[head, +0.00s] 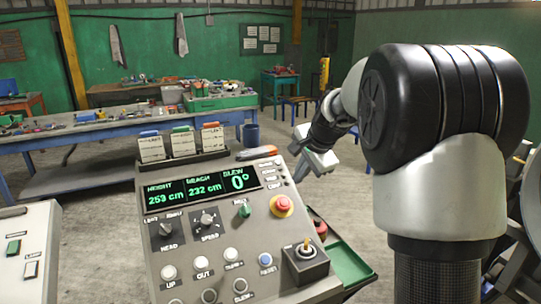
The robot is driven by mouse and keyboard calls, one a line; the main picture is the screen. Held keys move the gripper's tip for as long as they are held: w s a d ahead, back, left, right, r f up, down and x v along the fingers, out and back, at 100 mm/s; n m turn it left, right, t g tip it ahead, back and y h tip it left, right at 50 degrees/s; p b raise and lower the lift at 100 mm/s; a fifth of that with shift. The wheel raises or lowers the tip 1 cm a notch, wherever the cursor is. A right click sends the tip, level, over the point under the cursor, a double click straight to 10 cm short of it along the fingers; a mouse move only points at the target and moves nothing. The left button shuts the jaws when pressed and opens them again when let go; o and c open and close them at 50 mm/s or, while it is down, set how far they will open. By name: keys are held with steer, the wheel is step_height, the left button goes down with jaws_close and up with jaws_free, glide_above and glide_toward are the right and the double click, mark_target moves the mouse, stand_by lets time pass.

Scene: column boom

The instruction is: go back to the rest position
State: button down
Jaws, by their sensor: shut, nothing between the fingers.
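My arm rises at the right of the head view and bends back to the left. My gripper (318,161) hangs at the arm's far end, just beyond the right edge of the control console (150,236). It is empty and apart from the console, and its fingers are small and partly turned away. The console's display (205,187) reads height 253 cm, reach 232 cm, slew 0°.
Workbenches (100,128) stand behind; concrete floor (300,205) lies between.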

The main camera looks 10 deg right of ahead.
steer(key=s+a+r+n, duration=0.1)
steer(key=s+r+n, duration=0.3)
steer(key=s, duration=0.6)
steer(key=s+a+r+n, duration=0.2)
steer(key=s+r+n, duration=0.1)
steer(key=s, duration=0.7)
steer(key=s+f+n+h, duration=0.1)
steer(key=s+f+n, duration=0.1)
steer(key=s, duration=0.6)
steer(key=s+d+f+n+h, duration=0.1)
steer(key=s+n, duration=0.3)
steer(key=s, duration=0.5)
steer(key=shift+f+p, duration=0.35)
steer(key=shift+a, duration=0.1)
